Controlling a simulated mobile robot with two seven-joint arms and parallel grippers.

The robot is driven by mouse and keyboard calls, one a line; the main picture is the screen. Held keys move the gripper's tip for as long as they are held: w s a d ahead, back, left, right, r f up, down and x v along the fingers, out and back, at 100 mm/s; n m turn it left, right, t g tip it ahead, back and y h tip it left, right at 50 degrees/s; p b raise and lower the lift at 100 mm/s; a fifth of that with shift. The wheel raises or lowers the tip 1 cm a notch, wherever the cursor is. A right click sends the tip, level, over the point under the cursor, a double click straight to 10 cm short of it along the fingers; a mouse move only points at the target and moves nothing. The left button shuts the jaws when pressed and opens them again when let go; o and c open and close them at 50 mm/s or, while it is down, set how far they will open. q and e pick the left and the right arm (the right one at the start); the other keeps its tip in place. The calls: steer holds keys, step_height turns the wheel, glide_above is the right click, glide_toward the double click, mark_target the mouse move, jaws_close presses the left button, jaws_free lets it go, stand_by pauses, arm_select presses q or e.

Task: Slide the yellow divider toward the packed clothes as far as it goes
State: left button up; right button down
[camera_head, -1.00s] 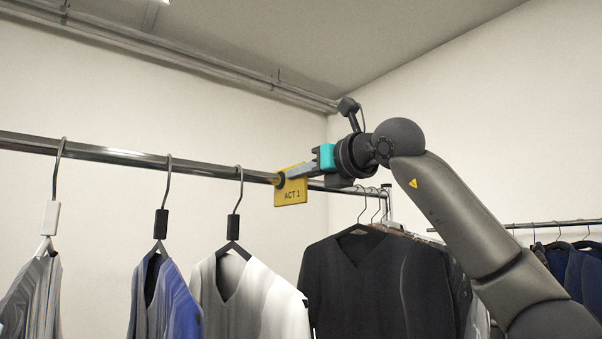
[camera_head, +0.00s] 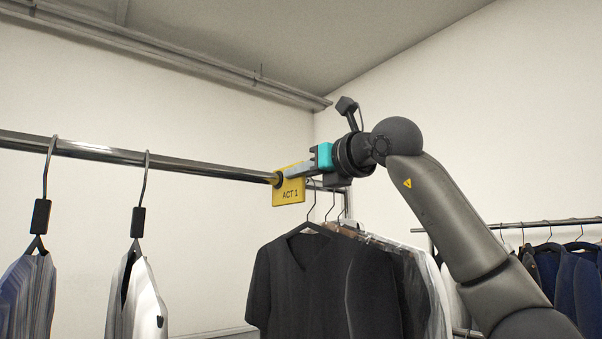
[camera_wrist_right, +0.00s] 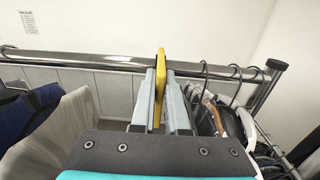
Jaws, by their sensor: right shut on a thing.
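The yellow divider (camera_head: 289,193), marked "ACT 1", hangs on the metal rail (camera_head: 200,164). My right gripper (camera_head: 288,171) is shut on its upper part. In the right wrist view the divider (camera_wrist_right: 160,62) shows edge-on between the two grey fingers (camera_wrist_right: 163,105). The packed clothes hang close together to its right, with a black shirt (camera_head: 310,275) in front. Their nearest hanger hook (camera_wrist_right: 204,76) is a short gap away from the divider. My left gripper is not in view.
A white shirt (camera_head: 138,300) and a blue-grey garment (camera_head: 27,295) hang spaced out left of the divider. The rail between them and the divider is bare. The rail's end post (camera_wrist_right: 270,82) stands beyond the packed clothes. A second rack (camera_head: 560,255) is at the right.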

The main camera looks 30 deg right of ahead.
steer(key=shift+d+r, duration=0.1)
steer(key=shift+d, duration=0.05)
steer(key=c, duration=0.9)
jaws_free()
steer(key=shift+d, duration=0.15)
steer(key=shift+s, duration=0.25)
steer(key=shift+s+d+b, duration=0.15)
steer(key=shift+s+b, duration=0.55)
steer(key=shift+s, duration=1.75)
steer(key=shift+s+d+b, duration=0.2)
steer(key=shift+s+b, duration=0.5)
steer(key=shift+s, duration=1.8)
steer(key=shift+s+d+b, duration=0.15)
steer(key=shift+s+b, duration=0.55)
steer(key=shift+s, duration=1.75)
